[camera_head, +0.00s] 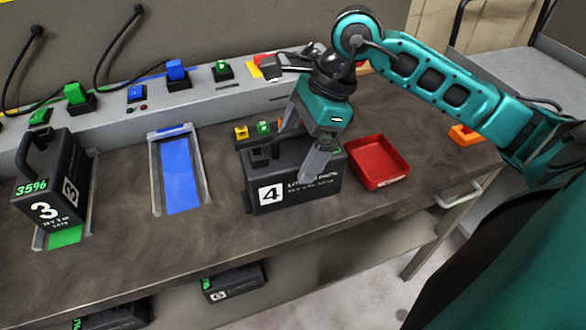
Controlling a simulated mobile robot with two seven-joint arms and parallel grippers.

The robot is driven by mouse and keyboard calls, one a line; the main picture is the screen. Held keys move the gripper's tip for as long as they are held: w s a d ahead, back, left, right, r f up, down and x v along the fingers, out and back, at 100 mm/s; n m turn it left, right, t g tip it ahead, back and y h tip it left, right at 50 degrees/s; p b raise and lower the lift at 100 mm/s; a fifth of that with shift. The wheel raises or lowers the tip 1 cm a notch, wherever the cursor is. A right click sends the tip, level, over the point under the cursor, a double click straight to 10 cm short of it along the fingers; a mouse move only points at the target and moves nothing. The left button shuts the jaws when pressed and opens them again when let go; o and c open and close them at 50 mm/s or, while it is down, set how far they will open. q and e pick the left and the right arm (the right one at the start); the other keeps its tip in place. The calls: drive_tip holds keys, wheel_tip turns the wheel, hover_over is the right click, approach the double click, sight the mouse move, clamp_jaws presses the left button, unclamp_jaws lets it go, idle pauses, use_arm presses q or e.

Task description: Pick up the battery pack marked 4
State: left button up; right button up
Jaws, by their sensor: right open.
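The battery pack marked 4 (268,206) is a dark box with a white number label, standing on the workbench near its middle. My right gripper (298,150) reaches in from the right and is over the pack. Its fingers are open and point down, one in front of the pack's face and one farther back by its top. The gripper hides part of the pack's top and handle, and I cannot tell whether the fingers touch it. My left gripper is not in view.
A battery pack marked 3 (62,200) stands at the left on a green-marked slot. A blue slot (180,178) is empty. A red tray (377,180) sits close to the right of pack 4. A grey charging ledge (120,115) with plugs runs behind. Other packs (233,283) are on the lower shelf.

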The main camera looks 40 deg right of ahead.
drive_tip(key=shift+a+f, duration=0.1)
drive_tip(key=shift+f, duration=0.15)
drive_tip(key=shift+c, duration=0.5)
clamp_jaws()
drive_tip(key=shift+w+r, duration=0.1)
drive_tip(key=shift+r, duration=0.05)
idle(0.4)
